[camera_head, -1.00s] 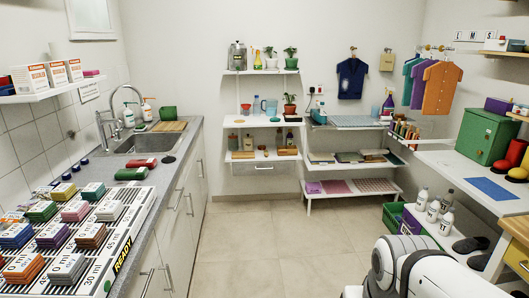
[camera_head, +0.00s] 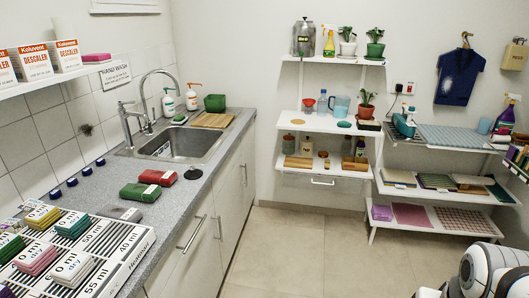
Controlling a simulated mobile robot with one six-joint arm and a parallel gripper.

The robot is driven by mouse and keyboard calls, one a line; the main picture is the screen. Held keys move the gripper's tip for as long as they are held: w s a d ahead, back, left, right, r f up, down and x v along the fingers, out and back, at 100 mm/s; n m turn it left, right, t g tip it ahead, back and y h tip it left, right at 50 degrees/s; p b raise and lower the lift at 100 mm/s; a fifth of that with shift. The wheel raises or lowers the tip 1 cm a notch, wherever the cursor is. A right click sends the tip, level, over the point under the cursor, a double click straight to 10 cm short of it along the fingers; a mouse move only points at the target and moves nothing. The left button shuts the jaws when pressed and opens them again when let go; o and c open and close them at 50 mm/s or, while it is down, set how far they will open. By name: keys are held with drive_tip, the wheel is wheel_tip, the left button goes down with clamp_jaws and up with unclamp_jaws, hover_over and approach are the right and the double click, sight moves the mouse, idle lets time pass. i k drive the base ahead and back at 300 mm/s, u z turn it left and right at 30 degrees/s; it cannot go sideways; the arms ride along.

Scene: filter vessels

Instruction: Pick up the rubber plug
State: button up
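A small black round disc, which looks like the rubber plug (camera_head: 194,174), lies on the grey counter (camera_head: 215,165) near the front right corner of the sink (camera_head: 180,145). It sits to the right of a red block and close to the counter's front edge. My gripper is not in view; only a white and dark part of my arm shows at the lower right corner, well away from the counter.
Beside the plug lie a red block (camera_head: 158,177) and a green block (camera_head: 140,192). The tap (camera_head: 150,100) rises behind the sink. Open floor (camera_head: 290,250) lies before the cabinets.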

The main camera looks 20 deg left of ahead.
sight(194, 173)
drive_tip(key=z, duration=0.05)
drive_tip(key=i, duration=2.15)
drive_tip(key=u, duration=2.85)
drive_tip(key=i, duration=1)
drive_tip(key=z, duration=0.05)
